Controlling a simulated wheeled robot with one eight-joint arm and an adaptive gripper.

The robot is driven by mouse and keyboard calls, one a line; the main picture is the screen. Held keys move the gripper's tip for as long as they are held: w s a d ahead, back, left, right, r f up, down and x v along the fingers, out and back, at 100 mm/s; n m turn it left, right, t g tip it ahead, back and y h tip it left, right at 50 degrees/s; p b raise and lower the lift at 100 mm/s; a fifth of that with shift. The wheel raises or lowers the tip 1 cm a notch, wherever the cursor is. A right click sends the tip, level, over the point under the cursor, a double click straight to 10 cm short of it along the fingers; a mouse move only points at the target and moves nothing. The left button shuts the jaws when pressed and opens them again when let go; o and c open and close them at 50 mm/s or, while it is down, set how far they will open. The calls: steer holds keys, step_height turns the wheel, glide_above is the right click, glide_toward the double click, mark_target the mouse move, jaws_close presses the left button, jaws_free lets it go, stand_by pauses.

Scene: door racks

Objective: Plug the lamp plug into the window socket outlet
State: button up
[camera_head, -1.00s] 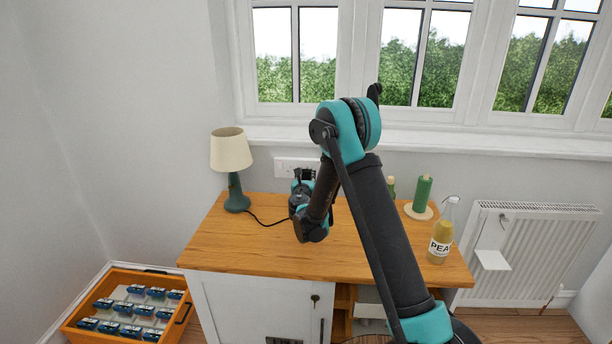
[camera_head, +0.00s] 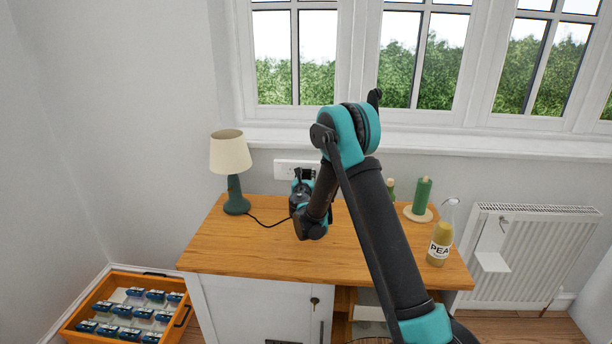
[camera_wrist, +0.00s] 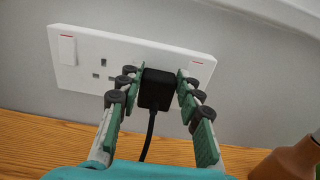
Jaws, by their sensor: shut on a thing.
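The lamp plug (camera_wrist: 156,90) is black with a cord running down from it in the wrist view. My gripper (camera_wrist: 160,82) is shut on its two sides. The plug is at the right half of the white double socket outlet (camera_wrist: 120,48), covering that half's holes. Whether it is fully seated against the plate cannot be told. The left half's holes are bare. In the head view the outlet (camera_head: 284,168) is on the wall under the window, and my gripper (camera_head: 304,176) is in front of it, hiding the plug. The green lamp (camera_head: 233,170) stands left on the desk.
The wooden desk (camera_head: 250,245) is mostly clear at the front. A green candle (camera_head: 422,193) and a labelled bottle (camera_head: 440,238) stand at its right. A radiator (camera_head: 530,250) is at right, and an orange drawer (camera_head: 75,330) with blue items is on the floor at left.

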steer(key=shift+w, duration=0.2)
steer(key=o, duration=1.3)
steer(key=shift+o, duration=0.2)
steer(key=s, duration=1.2)
steer(key=shift+a, duration=0.15)
